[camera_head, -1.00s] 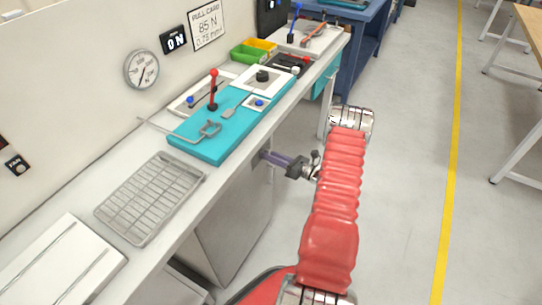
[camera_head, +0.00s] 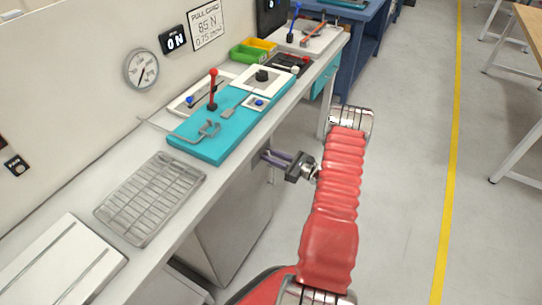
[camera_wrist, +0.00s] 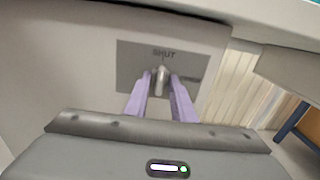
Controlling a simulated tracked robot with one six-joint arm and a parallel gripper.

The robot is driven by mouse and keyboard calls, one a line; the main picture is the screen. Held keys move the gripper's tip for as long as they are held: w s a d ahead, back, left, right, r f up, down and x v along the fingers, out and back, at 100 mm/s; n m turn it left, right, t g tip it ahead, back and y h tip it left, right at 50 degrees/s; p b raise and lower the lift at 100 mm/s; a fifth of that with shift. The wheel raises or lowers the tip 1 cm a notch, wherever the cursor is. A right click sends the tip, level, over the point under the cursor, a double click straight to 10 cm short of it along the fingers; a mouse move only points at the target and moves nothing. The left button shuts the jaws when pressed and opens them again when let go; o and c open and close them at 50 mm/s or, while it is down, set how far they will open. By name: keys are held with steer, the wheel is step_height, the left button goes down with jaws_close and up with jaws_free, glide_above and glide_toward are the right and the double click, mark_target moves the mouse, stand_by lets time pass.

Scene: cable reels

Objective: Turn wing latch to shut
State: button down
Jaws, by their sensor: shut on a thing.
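The wing latch (camera_wrist: 161,80) is a small grey metal wing on a grey plate marked SHUT (camera_wrist: 128,62), on the front of the cabinet under the bench. In the wrist view the wing stands about upright, below the word SHUT. My gripper (camera_wrist: 161,85) has its two purple fingers on either side of the wing, shut on it. In the head view my gripper (camera_head: 270,156) reaches the cabinet front from the right, just under the bench edge. The latch itself is too small and partly covered there to make out.
The bench top (camera_head: 95,165) overhangs the latch closely. On it are a wire rack (camera_head: 150,198), a teal board (camera_head: 215,140) with a clamp and red lever, and green and yellow bins (camera_head: 250,50). The floor (camera_head: 400,200) to the right is clear.

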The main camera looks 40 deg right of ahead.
steer(key=shift+d, duration=0.2)
steer(key=c, duration=1.8)
jaws_free()
steer(key=shift+c, duration=0.2)
steer(key=shift+a, duration=0.1)
steer(key=v, duration=1.3)
steer(key=shift+s, duration=0.4)
